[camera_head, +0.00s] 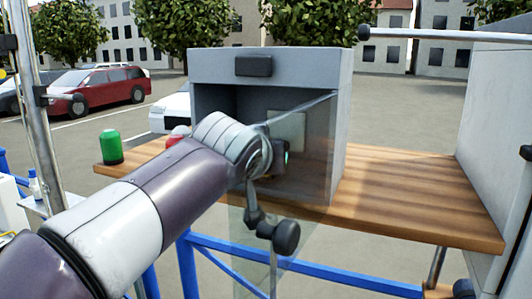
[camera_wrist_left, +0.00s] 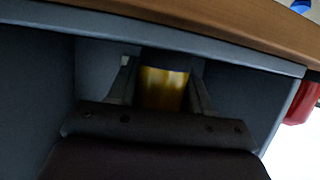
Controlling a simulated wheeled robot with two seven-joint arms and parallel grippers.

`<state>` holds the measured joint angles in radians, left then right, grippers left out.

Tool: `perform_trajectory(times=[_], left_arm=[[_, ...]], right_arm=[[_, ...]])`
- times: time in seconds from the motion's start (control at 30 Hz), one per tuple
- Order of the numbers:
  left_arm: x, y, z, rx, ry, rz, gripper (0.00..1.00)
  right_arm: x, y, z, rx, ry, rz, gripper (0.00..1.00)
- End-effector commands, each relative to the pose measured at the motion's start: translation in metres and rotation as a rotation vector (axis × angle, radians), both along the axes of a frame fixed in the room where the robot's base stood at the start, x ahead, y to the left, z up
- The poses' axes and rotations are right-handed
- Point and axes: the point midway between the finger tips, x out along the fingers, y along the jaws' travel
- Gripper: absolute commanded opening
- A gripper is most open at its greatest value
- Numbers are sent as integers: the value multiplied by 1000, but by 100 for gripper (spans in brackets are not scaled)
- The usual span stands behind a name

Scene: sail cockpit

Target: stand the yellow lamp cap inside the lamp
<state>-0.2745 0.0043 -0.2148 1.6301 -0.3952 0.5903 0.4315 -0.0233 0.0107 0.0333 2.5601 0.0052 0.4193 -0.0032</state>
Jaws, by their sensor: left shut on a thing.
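The grey box-shaped housing (camera_head: 270,67), apparently the lamp, stands on the wooden shelf with its front open. Its clear door (camera_head: 262,235) hangs open toward me, with a dark handle (camera_head: 285,238). My left arm reaches into the opening. My left gripper shows in the wrist view (camera_wrist_left: 162,90), inside the grey walls. It is shut on the yellow lamp cap (camera_wrist_left: 163,90), which sits between the two fingers. In the head view my arm hides the cap and the fingertips. Whether the cap touches the housing floor cannot be told. My right gripper is not in view.
A green cap (camera_head: 112,147) stands on the left end of the wooden shelf (camera_head: 415,195). A red cap (camera_head: 178,134) is partly hidden behind my left arm. The shelf right of the housing is clear, up to a grey cabinet (camera_head: 500,150). Blue rails (camera_head: 310,262) run below.

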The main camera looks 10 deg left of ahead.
Motion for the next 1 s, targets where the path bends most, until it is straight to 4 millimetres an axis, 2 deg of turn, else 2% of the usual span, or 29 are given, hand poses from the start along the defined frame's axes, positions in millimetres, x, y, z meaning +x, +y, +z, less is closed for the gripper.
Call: perform_trajectory(times=[0.27, 0.3, 0.37, 0.7, 0.83, 1.0], left_arm=[[0, 0, -3, -1, -1, 0, 20], [0, 0, -3, -1, -1, 1, 56], [0, 0, -2, -1, -1, 1, 75], [-1, 1, 3, -1, -1, 1, 75], [-25, 1, 6, -3, -6, -1, 75], [-68, 3, 23, -3, -5, -2, 75]], right_arm=[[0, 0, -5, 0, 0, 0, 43], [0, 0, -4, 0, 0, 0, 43], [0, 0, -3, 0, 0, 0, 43], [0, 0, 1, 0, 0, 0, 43], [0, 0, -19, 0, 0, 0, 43], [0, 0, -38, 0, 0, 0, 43]])
